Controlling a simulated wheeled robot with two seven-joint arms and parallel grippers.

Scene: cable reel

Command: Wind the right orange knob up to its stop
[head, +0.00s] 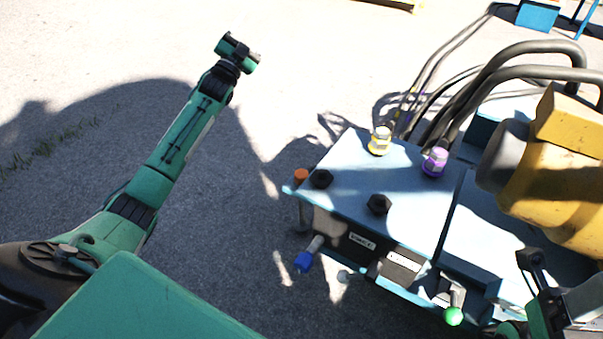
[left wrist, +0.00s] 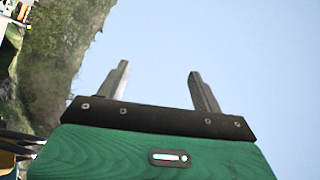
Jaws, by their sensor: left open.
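One small orange knob (head: 301,176) shows in the head view at the left corner of the blue machine top (head: 350,170); I see no second orange one. My left gripper (head: 238,54) is stretched out over the pavement, above and left of the machine in the picture, clear of the knob. The left wrist view shows its two fingers (left wrist: 158,68) apart with nothing between them, against sky. My right gripper (head: 555,298) is partly seen at the lower right, beside the machine; whether it is open is unclear.
Black knobs (head: 379,204), a yellow-banded fitting (head: 380,140) and a purple one (head: 436,162) stand on the top. A blue-ended lever (head: 303,262) and a green-ended lever (head: 453,316) stick out in front. Hoses (head: 480,75) and a yellow body (head: 555,170) crowd the right. Open pavement lies left.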

